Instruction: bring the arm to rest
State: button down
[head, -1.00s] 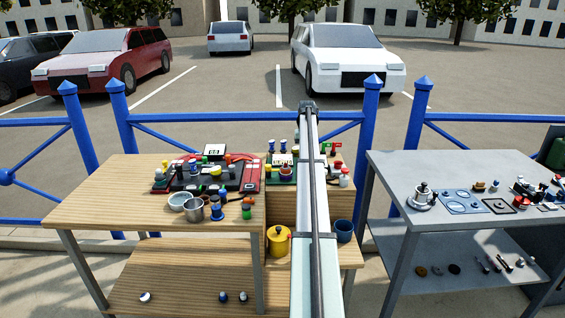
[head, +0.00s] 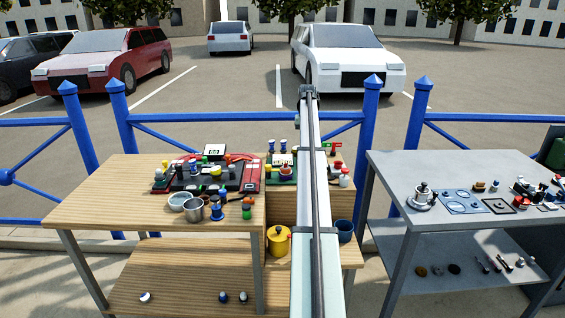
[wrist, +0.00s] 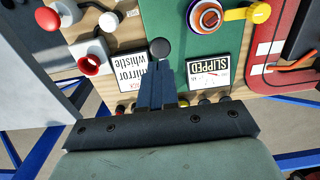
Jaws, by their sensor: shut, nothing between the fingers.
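In the wrist view the fingertips appear over or beside the edge of a green board (wrist: 175,35), near a dark round knob (wrist: 160,48). I cannot tell how far above the board they are. In the head view the gripper itself is hard to make out at the far end of the arm.
The wooden table (head: 100,205) carries a red panel, a metal pot (head: 194,209) and several small parts. A yellow pot (head: 278,240) and a blue cup (head: 344,231) stand lower down. The grey table (head: 400,165) is at right. A blue railing (head: 230,118) runs behind.

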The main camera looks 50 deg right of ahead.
jog(key=shift+r, duration=0.55)
